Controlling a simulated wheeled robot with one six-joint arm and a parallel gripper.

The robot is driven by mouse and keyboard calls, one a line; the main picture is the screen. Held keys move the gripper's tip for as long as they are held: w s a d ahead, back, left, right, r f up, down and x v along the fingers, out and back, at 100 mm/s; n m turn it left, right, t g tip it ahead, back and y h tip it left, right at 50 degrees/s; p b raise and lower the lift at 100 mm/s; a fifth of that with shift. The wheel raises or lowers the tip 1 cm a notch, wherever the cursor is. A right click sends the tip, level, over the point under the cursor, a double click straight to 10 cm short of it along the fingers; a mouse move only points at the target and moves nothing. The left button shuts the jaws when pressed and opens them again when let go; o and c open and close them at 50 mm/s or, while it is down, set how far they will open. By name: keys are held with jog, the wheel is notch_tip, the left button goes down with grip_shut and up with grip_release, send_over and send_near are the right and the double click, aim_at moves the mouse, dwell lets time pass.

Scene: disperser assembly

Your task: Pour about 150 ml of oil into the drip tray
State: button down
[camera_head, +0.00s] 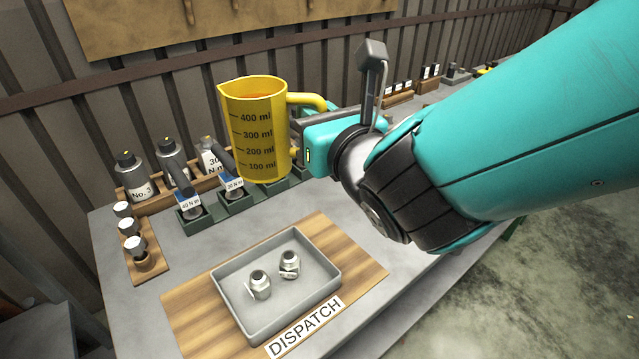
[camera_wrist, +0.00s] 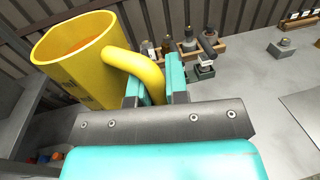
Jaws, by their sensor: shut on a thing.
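A yellow measuring jug (camera_head: 256,135) with marks from 100 to 400 ml is held in the air above the back of the bench, close to upright. Orange-brown oil (camera_head: 258,96) shows inside, near the top; it also shows in the wrist view (camera_wrist: 84,44). My gripper (camera_wrist: 157,88) is shut on the jug's yellow handle (camera_wrist: 138,66), on the jug's right side. In the head view a grey tray (camera_head: 325,293) sits below and in front of the jug on a wooden board. Two metal fittings (camera_head: 260,285) lie in it. No tray labelled as a drip tray is seen.
The wooden board (camera_head: 190,318) carries a DISPATCH label (camera_head: 305,327). Torque tools (camera_head: 188,199) in green holders, bottles (camera_head: 131,172) and a small rack of sockets (camera_head: 135,246) line the bench's back and left. Bare bench (camera_head: 345,212) lies right of the tools.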

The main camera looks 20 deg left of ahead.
jog(key=d+f+b, duration=0.5)
jog(key=f+b, duration=0.3)
jog(key=f, duration=0.2)
jog(key=s+d+f+b, duration=0.1)
jog(key=d+f+b, duration=0.5)
jog(key=f+b, duration=0.3)
jog(key=shift+s+f, duration=0.2)
jog(key=shift+f, duration=0.85)
